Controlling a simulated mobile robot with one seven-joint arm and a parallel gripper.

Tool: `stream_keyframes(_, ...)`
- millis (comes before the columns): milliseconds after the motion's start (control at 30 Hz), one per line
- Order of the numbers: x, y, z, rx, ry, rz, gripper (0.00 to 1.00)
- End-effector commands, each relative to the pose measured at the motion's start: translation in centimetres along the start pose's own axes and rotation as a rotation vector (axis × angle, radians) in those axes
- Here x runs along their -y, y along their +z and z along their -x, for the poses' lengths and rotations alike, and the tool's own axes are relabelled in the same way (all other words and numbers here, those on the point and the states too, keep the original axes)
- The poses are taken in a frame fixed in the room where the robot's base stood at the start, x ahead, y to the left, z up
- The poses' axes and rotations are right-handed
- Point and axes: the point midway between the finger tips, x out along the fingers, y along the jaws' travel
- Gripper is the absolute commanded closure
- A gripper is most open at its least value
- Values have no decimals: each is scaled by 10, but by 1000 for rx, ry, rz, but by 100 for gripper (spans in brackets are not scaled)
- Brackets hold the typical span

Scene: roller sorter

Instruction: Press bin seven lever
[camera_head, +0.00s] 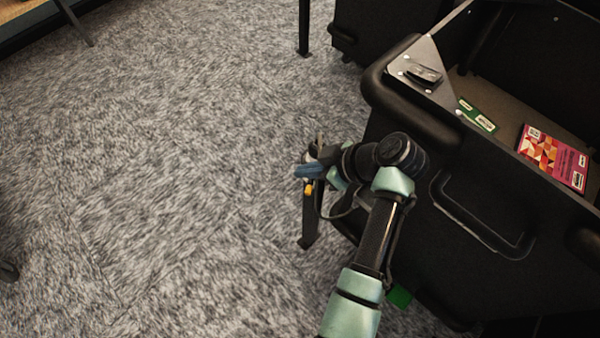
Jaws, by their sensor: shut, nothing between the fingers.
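A black bin (385,125) with thick rounded edges stands at the right. A small dark metal piece (425,74) sits on the grey plate at its top left corner. I cannot tell whether this is the bin seven lever, and I see no readable bin number. My gripper (303,171) is shut and empty, low beside the bin's left side, with a blue part and a small orange part showing. My wrist hides part of the bin's side. A small green piece (399,297) shows low by the bin, partly behind my arm.
A pink patterned book (553,157) and a green item (477,116) lie inside the bin. A recessed handle (480,225) is on its side. Another black bin (385,25) is behind. The carpet (160,180) at left is clear.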

Motion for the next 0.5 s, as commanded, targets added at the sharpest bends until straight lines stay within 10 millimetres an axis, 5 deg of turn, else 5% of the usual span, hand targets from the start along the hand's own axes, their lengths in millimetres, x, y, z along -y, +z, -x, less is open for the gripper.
stream_keyframes(200, -7, -1, 41, -1, 2, 0, 100)
stream_keyframes(500, -8, 0, 55, -1, 0, 0, 100)
